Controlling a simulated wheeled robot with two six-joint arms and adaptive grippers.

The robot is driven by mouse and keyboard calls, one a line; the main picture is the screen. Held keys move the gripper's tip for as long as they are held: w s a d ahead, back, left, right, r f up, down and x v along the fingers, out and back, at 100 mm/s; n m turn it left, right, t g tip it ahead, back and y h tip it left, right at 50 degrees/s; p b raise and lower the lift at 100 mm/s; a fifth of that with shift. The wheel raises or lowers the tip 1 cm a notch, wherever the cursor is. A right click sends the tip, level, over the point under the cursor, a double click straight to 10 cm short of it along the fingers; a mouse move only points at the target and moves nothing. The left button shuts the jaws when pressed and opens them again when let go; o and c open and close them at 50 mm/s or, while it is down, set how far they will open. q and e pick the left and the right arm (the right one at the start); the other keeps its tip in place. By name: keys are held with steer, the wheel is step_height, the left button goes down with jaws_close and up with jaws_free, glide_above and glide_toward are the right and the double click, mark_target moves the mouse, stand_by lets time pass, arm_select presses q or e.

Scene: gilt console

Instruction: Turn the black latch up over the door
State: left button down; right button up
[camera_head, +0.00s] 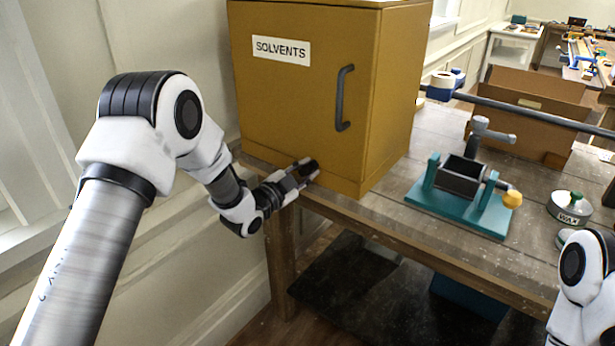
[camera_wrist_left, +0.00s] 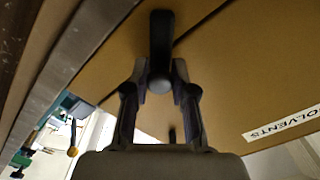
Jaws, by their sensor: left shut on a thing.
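The ochre cabinet (camera_head: 300,100) has a front door with a SOLVENTS label (camera_head: 281,50) and a dark vertical handle (camera_head: 342,97). The door looks closed. The black latch (camera_head: 310,166) is low on the cabinet's front, near the door's bottom edge. In the left wrist view the latch (camera_wrist_left: 161,40) is a dark bar with a rounded end between my fingertips. My left gripper (camera_head: 301,172) is shut on it; the fingers partly hide it in the head view, so its exact angle is hard to tell there. My right gripper is out of view.
The cabinet stands on a wooden bench (camera_head: 390,215). To its right are a teal-based fixture (camera_head: 460,215), a round WAX tin (camera_head: 569,207) and an open cardboard box (camera_head: 530,105). My right arm shows at the lower right. The wall is close on the left.

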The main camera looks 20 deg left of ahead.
arm_select(q)
steer(key=shift+w+a+r+n, duration=0.25)
steer(key=shift+a+n, duration=0.25)
steer(key=shift+n, duration=0.95)
steer(key=shift+w+a+r+n, duration=0.15)
steer(key=shift+a+n, duration=0.3)
steer(key=shift+n, duration=1.05)
steer(key=shift+w+a+r+n, duration=0.15)
steer(key=shift+a+r+n, duration=0.25)
steer(key=shift+n, duration=1.05)
steer(key=shift+a+f, duration=0.1)
steer(key=c, duration=0.9)
jaws_free()
steer(key=shift+f, duration=0.1)
steer(key=shift+c, duration=0.2)
glide_toward(305, 156)
steer(key=v, duration=0.5)
steer(key=shift+s+a, duration=0.15)
steer(key=shift+s, duration=0.15)
